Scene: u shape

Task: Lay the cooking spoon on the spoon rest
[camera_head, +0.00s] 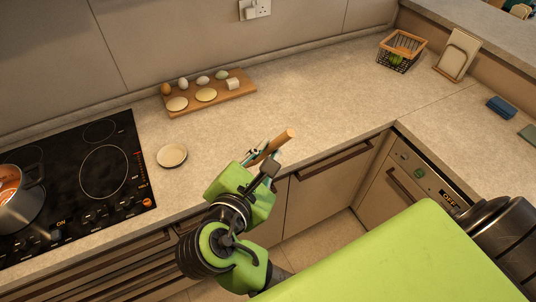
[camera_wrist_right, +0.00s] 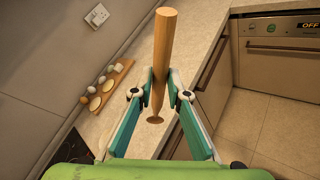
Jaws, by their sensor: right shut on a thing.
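The wooden cooking spoon (camera_head: 283,141) is held in my right gripper (camera_head: 266,159), above the counter's front edge. In the right wrist view the spoon (camera_wrist_right: 162,60) stands lengthwise between the two fingers of the right gripper (camera_wrist_right: 160,88), which are shut on it. Its thick end points up in that picture and a small brown disc-like end shows below the fingers. A small round beige dish (camera_head: 172,155), which looks like the spoon rest, lies empty on the counter right of the hob, left of the gripper and apart from it. My left gripper is not in view.
A black hob (camera_head: 100,172) with a steel pot (camera_head: 20,208) is at left. A wooden board (camera_head: 212,94) with eggs and flat round pieces lies at the back. A wire basket (camera_head: 397,60) is at back right. The counter (camera_head: 320,105) between is clear.

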